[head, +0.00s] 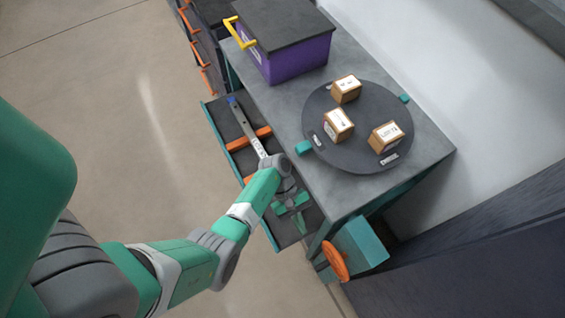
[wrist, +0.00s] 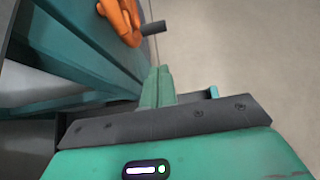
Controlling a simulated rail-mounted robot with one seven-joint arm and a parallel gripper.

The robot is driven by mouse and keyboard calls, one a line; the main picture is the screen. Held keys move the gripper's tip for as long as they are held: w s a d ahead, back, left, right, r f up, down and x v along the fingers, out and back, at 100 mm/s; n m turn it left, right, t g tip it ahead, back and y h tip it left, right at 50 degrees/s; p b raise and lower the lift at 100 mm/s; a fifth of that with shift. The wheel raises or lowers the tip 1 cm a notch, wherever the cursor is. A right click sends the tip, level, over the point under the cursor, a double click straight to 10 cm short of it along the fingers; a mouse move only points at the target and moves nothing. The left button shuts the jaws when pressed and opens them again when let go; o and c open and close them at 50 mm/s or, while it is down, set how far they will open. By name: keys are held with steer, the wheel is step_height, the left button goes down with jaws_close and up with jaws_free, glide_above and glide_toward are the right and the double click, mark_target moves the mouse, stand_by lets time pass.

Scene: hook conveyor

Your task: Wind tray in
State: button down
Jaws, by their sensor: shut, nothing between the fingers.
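A long dark tray (head: 221,117) with a teal rim sticks out from under the left side of the grey table. An orange handwheel (head: 336,261) sits on a teal box (head: 362,243) at the table's near end. In the wrist view the orange handwheel (wrist: 120,18) is at the top, with a dark crank knob (wrist: 153,28) pointing right. My gripper (head: 299,212) is over the near end of the tray, up and left of the handwheel. In the wrist view its fingers (wrist: 157,84) are together, empty, and apart from the knob.
A grey turntable (head: 345,158) holds three labelled boxes on the table (head: 425,150). A purple bin (head: 300,62) with a yellow handle stands at the far end. Orange dividers (head: 250,138) and a long tool (head: 247,125) lie in the tray. Floor left is clear.

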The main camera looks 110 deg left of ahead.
steer(key=s+a+f+v, duration=0.1)
steer(key=f+v, duration=0.1)
steer(key=v, duration=1.1)
steer(key=shift+f, duration=0.25)
steer(key=shift+s+a, duration=0.15)
